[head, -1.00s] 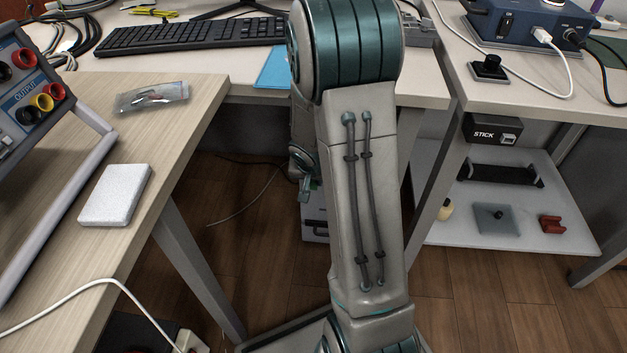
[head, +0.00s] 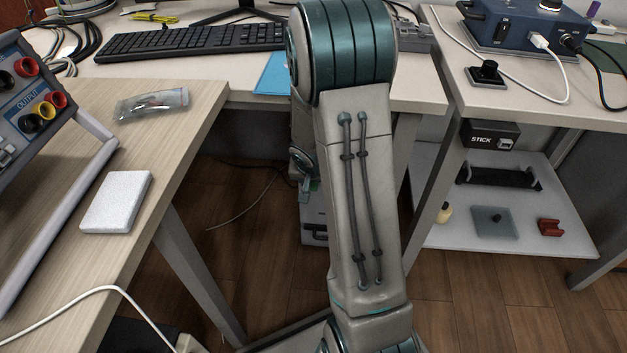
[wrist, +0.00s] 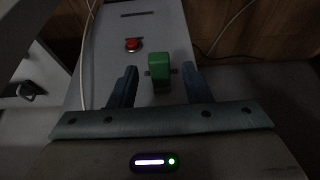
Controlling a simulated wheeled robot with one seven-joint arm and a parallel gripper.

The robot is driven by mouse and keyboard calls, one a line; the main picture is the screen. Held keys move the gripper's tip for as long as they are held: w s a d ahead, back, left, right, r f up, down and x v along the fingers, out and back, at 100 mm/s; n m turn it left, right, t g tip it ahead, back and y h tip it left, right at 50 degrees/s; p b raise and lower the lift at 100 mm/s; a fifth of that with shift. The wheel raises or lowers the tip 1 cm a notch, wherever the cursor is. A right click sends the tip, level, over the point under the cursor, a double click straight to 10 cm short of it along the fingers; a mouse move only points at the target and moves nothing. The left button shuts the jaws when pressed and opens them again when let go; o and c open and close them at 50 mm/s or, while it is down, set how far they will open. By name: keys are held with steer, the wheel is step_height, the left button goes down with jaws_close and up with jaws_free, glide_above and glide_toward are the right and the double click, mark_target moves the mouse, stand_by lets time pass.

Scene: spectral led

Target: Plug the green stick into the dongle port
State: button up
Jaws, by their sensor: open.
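In the wrist view a green stick (wrist: 159,66) stands on the top face of a grey box (wrist: 112,50). My gripper (wrist: 160,85) is open, with one dark finger on each side of the stick. Both fingers look apart from it; how deep the stick sits is unclear. In the head view my arm hides most of the gripper and the stick. I cannot pick out the dongle port with certainty. A black box labelled STICK (head: 490,135) hangs under the right desk.
A red button (wrist: 133,44) sits on the grey box, with a pale cable beside it. A blue device (head: 530,25) with plugged cables stands on the right desk. A low shelf (head: 440,165) holds small parts. The left table (head: 180,140) and desk legs flank my arm.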

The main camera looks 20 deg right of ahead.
steer(key=p+v, duration=0.6)
steer(key=v, duration=0.7)
steer(key=shift+r, duration=0.4)
